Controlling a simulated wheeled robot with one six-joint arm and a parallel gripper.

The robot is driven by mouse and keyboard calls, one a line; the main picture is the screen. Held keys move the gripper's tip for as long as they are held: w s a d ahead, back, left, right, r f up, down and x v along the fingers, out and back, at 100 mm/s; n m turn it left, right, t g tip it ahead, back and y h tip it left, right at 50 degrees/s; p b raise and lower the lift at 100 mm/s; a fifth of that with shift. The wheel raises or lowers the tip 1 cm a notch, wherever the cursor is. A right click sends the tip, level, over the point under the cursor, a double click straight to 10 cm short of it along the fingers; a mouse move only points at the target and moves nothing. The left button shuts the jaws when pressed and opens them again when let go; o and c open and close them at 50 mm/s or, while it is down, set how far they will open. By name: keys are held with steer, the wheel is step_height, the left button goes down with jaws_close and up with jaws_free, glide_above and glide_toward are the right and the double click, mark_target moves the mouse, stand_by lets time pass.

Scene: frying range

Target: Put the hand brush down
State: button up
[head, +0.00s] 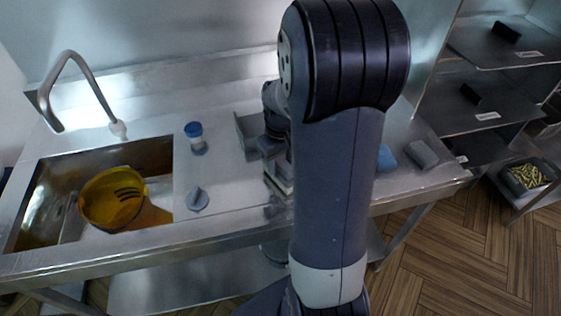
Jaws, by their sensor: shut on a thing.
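My gripper (274,152) is over the steel counter (232,182), right of the sink, and is partly hidden by my own arm. It is shut on the hand brush (281,184), of which only a small pale and grey part shows beside the arm. Whether the brush touches the counter cannot be told from this view.
A blue-capped container (195,136) and a small grey knob-like thing (197,199) stand left of my gripper. The sink (160,150) holds a yellow bucket (112,198). A blue thing (386,158) and grey block (422,154) lie right. Shelves (500,125) stand beyond.

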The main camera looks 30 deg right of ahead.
mark_target(281, 160)
steer(key=shift+f, duration=0.35)
steer(key=shift+f, duration=0.15)
steer(key=o, duration=0.9)
step_height(281, 160, up, 12)
steer(key=shift+r, duration=0.2)
steer(key=shift+f, duration=0.1)
